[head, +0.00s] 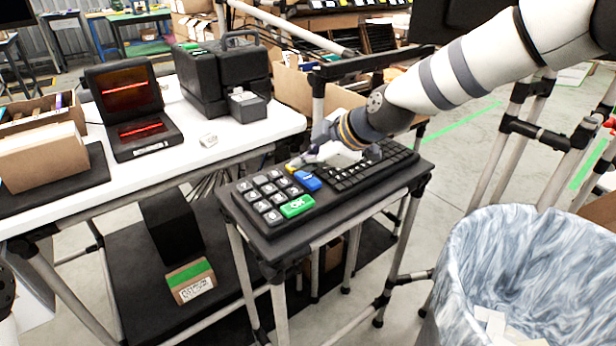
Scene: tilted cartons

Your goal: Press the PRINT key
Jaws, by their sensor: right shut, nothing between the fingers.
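A black keyboard (328,203) lies on a small dark stand. It has several grey-white keys at its left, a green key (297,206) reading OK, a blue key (307,181) and a yellow key (291,168). No label PRINT is legible; the blue key's marking is too small to read. My right gripper (303,160) is shut and empty. It reaches in from the upper right, its tips low over the back of the keyboard, by the yellow and blue keys. I cannot tell whether it touches a key. It hides part of the back rows. My left gripper is not seen.
A white table (222,142) at the left holds a black printer (222,78), a scanner with red lines (130,110) and a cardboard box (40,152). A bin with a bluish liner (535,265) stands at the lower right. Pipe frames stand behind the keyboard.

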